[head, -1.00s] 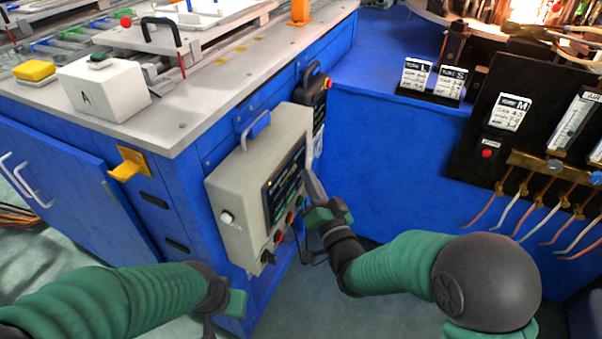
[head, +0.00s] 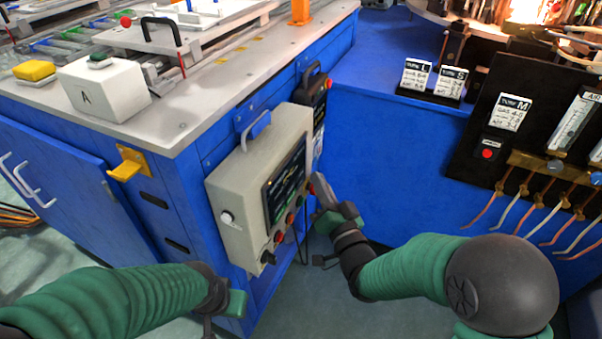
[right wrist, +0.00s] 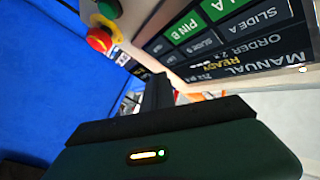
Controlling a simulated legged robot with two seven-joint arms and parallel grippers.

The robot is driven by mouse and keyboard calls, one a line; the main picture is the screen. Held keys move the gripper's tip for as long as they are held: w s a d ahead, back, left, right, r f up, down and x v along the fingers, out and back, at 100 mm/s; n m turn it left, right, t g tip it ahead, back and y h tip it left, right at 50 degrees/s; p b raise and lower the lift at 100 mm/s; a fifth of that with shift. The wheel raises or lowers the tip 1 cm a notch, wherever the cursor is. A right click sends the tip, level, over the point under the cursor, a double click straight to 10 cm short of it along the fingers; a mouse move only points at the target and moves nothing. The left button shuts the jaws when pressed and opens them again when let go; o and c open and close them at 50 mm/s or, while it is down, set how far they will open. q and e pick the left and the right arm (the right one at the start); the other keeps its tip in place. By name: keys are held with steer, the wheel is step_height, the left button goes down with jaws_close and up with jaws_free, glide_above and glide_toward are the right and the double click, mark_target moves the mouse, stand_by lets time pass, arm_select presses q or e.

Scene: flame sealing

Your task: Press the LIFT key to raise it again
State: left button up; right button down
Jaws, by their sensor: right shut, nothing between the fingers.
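A beige control box (head: 235,195) with a dark screen (head: 284,186) and a column of round buttons hangs on the blue cabinet's side. My right gripper (head: 316,180) is shut and empty, just right of the screen and buttons, seemingly apart from them. In the right wrist view its shut fingers (right wrist: 158,92) point toward the screen (right wrist: 235,38), which shows MANUAL, ORDER, READY, SLIDE A and PIN B lines. A red knob on yellow (right wrist: 99,39) and a green button (right wrist: 108,8) are beside it. I cannot read a LIFT label. My left gripper (head: 237,303) is low, left of the box; its jaws are unclear.
A white box marked A (head: 103,92) and a yellow block (head: 35,71) are on the grey worktop (head: 185,118). A dark pendant (head: 313,90) hangs behind the control box. A black panel with hoses (head: 500,155) stands at right.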

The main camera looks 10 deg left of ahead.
steer(key=shift+s+d, duration=0.25)
steer(key=shift+d, duration=0.45)
steer(key=shift+s+d, duration=0.2)
steer(key=shift+d, duration=0.45)
steer(key=shift+s+d, duration=0.25)
steer(key=shift+d, duration=0.45)
